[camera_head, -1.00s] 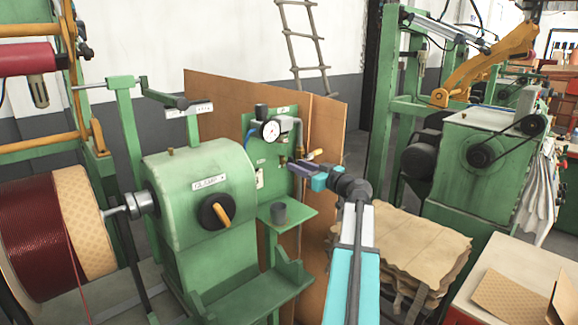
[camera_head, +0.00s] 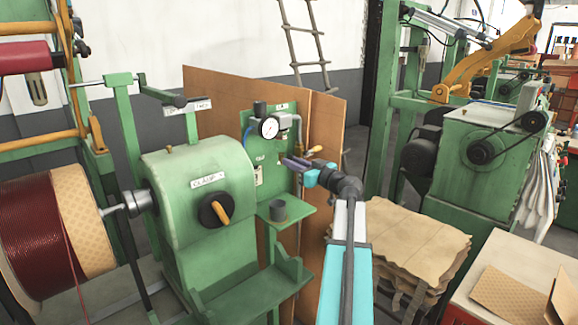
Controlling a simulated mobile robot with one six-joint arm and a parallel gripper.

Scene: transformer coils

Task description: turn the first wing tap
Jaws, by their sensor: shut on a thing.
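My gripper (camera_head: 286,160), with dark purple fingers on a light blue body, reaches in from the right to the green panel (camera_head: 259,145). It is shut on a small part at the panel's right side, at the pipework below the gauge. This looks to be the wing tap, but the fingers hide it, so its angle cannot be told. A small yellow handle (camera_head: 315,149) shows just above and to the right of the fingers, apart from them as far as I can see.
A round white gauge (camera_head: 269,127) and a bent grey pipe (camera_head: 296,124) sit close above my fingers. A green shelf with a dark cup (camera_head: 278,210) is just below. The green winding machine (camera_head: 196,180) stands left, stacked brown sheets (camera_head: 415,240) right.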

